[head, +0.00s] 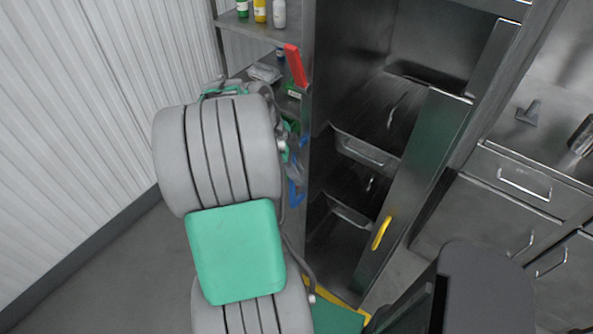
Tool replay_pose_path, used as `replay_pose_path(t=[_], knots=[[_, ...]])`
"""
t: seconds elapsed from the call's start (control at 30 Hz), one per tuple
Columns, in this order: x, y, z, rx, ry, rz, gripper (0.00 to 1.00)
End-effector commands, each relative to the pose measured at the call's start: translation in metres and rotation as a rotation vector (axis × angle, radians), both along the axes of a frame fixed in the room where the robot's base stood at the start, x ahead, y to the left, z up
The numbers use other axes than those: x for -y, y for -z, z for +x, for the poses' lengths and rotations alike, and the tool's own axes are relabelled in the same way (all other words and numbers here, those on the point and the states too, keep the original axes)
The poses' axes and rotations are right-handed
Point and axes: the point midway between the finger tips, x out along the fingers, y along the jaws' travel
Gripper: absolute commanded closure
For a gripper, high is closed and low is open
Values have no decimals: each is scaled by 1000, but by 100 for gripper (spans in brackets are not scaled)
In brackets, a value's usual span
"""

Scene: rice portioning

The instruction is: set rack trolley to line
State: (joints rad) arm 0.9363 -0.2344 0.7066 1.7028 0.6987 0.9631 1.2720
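A tall metal rack (365,151) stands at the centre with its front open. It holds several steel trays or drawers at different heights. A long metal door or side panel with a yellow handle (381,232) stands at its right. I cannot tell whether this rack is the trolley, and no wheels show. My grey and green arm fills the centre left, in front of the lower shelving. My gripper's fingers cannot be made out, and the far end of the arm is hidden behind its own links.
Metal shelving (268,33) with bottles and a red handle (295,65) stands left of the rack. A steel counter with drawers (525,183) is at the right. A green, yellow-edged panel (335,318) lies low in the centre. Bare floor (115,275) is at lower left, beside a corrugated wall.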

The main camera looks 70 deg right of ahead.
Motion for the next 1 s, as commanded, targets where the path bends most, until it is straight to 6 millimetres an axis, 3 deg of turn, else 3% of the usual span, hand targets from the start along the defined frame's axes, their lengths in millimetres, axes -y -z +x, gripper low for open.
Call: replay_pose_path(t=[0.27, 1.0], knots=[[0, 0, 0, 0, 0, 0, 100], [0, -1, 0, 0, 0, -1, 100]])
